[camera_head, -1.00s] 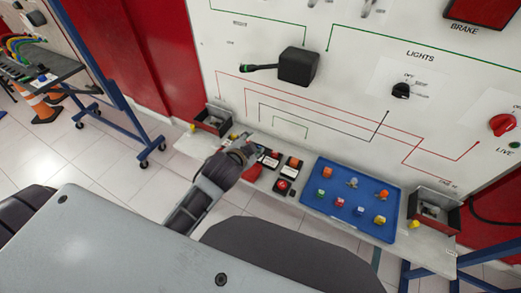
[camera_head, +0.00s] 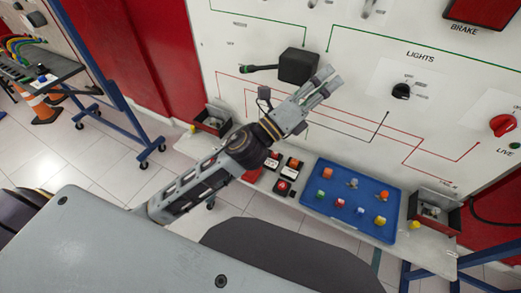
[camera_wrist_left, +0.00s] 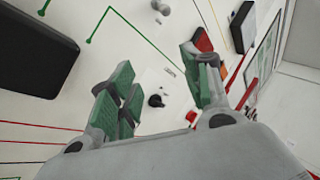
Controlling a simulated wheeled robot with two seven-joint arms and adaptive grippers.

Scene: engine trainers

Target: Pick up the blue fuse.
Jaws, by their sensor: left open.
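The blue fuse (camera_head: 361,211) is a very small shape in the front row of a blue tray (camera_head: 312,207), on the shelf below the white panel; its colour is hard to make out. My left gripper (camera_head: 328,79) is open and empty. It is raised above and behind the tray, in front of the panel, with its fingers pointing up and to the right. In the left wrist view the green-padded fingers (camera_wrist_left: 160,88) are spread apart, with the panel and a black knob beyond them. The fuse does not show in that view. My right gripper is not in view.
Several other fuses stand in the tray. Red and black switch blocks (camera_head: 284,187) sit left of it. Open boxes stand at the shelf's left (camera_head: 212,121) and right (camera_head: 435,208) ends. A black block (camera_head: 298,66) juts from the panel near my left gripper.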

